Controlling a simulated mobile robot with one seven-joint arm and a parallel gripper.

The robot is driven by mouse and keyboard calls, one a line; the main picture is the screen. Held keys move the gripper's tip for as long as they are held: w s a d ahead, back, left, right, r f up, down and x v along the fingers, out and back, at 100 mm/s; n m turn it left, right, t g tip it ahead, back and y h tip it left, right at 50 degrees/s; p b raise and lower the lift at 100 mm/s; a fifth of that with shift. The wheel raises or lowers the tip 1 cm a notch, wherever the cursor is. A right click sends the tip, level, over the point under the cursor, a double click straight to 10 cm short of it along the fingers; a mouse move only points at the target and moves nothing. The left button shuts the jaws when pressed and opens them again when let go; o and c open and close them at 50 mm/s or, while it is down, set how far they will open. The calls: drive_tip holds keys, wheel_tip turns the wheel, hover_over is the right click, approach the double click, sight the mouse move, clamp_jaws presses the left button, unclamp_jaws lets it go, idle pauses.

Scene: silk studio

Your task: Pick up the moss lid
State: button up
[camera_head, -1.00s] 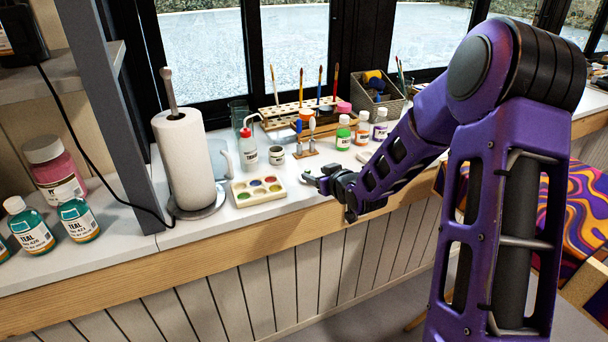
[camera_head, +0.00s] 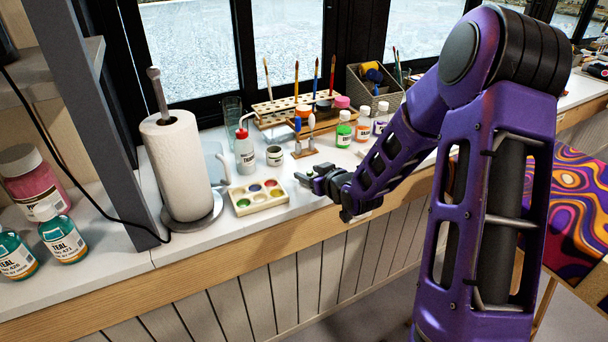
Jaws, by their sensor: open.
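No lid can be surely told as the moss one. My forearm hides part of the counter to the right.
A paper towel roll (camera_head: 175,165) stands at left. A red-topped bottle (camera_head: 245,152) and a small open-looking pot (camera_head: 274,156) stand behind the palette. An orange jar (camera_head: 363,127), brush rack (camera_head: 285,107) and wire basket (camera_head: 376,92) stand farther back. Counter between palette and towel roll is narrow.

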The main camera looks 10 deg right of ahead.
drive_tip(key=shift+w, duration=0.1)
clamp_jaws()
drive_tip(key=shift+r, duration=0.1)
idle(0.4)
